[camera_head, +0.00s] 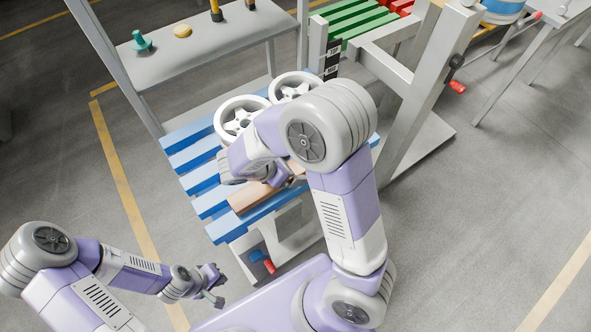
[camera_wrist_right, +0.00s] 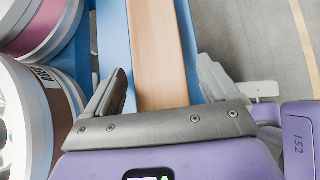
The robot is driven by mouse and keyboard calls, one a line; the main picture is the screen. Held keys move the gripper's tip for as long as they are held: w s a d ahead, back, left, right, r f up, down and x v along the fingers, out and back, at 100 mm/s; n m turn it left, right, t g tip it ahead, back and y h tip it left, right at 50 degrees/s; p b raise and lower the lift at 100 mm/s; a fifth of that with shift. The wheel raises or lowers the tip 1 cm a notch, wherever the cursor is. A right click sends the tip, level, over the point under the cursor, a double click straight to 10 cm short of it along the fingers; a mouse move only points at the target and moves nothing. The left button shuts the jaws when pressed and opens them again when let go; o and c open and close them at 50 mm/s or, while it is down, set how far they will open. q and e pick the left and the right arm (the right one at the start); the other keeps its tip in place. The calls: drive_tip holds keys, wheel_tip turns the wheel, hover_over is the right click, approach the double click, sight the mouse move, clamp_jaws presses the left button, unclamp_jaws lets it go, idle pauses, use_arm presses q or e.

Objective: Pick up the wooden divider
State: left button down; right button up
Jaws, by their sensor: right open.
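The wooden divider (camera_head: 253,195) is a flat brown board lying on the blue slatted rack (camera_head: 182,140). In the right wrist view the divider (camera_wrist_right: 157,50) runs lengthwise between the open fingers of my right gripper (camera_wrist_right: 160,92), with a gap on each side. I cannot tell how far above the board the fingers are. In the head view my right arm covers part of the divider, and the right gripper (camera_head: 290,178) is over it. My left gripper (camera_head: 214,288) hangs over the floor at the lower left, away from the rack; its fingers look apart and empty.
White wheels (camera_head: 240,118) stand on the rack just behind the divider; wheels (camera_wrist_right: 30,115) also fill the left of the right wrist view. A grey side table (camera_head: 200,48) with small items is behind. Green slats (camera_head: 355,18) lie beyond.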

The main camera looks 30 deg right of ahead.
sight(292, 168)
drive_tip(key=shift+r, duration=0.1)
drive_tip(key=c, duration=1.3)
wheel_tip(292, 168, up, 10)
drive_tip(key=p, duration=0.4)
drive_tip(key=shift+m+g, duration=0.4)
drive_tip(key=shift+m, duration=0.1)
drive_tip(key=shift+w+d+r, duration=0.55)
drive_tip(key=shift+w+r, duration=0.6)
drive_tip(key=shift+w, duration=2.1)
drive_tip(key=shift+w+d+r, duration=0.6)
drive_tip(key=shift+w+r, duration=0.6)
drive_tip(key=shift+w, duration=2)
drive_tip(key=shift+w+d+r, duration=0.55)
drive_tip(key=shift+w+r, duration=0.6)
drive_tip(key=shift+w, duration=2.1)
